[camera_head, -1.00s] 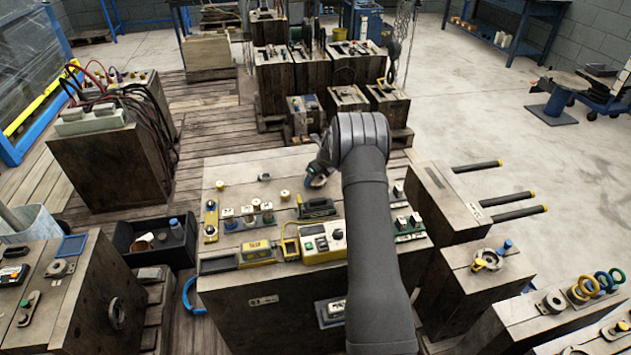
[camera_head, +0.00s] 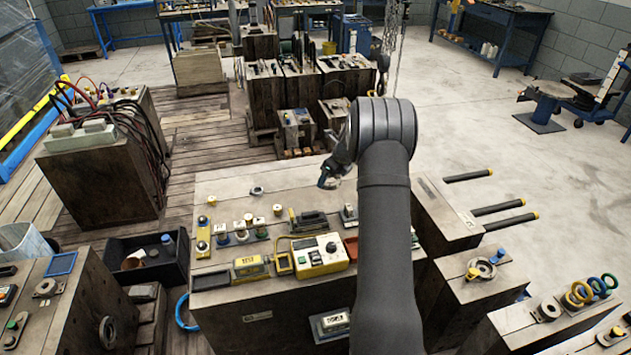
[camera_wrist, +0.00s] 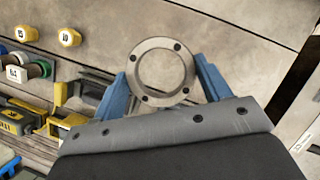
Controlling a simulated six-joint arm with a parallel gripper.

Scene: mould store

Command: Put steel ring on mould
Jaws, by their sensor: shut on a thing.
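A grey steel ring (camera_wrist: 161,72) with small holes around its flat face sits between the two blue fingers of my gripper (camera_wrist: 160,82) in the wrist view. My gripper is shut on it, with a finger at either side. In the head view my gripper (camera_head: 328,180) is over the back part of the large central wooden block (camera_head: 225,183), partly behind my own arm. The held ring is hard to make out there. In the wrist view pale boards (camera_wrist: 235,35) lie beneath the ring; its height over them is unclear. Which block is the mould I cannot tell.
Yellow numbered caps (camera_wrist: 69,36), coloured knobs (camera_wrist: 40,69) and a yellow instrument (camera_head: 319,254) stand on the central block. A small grey ring (camera_head: 257,191) lies at its back left. Blocks with handles (camera_head: 505,208) and coloured rings (camera_head: 591,288) stand right.

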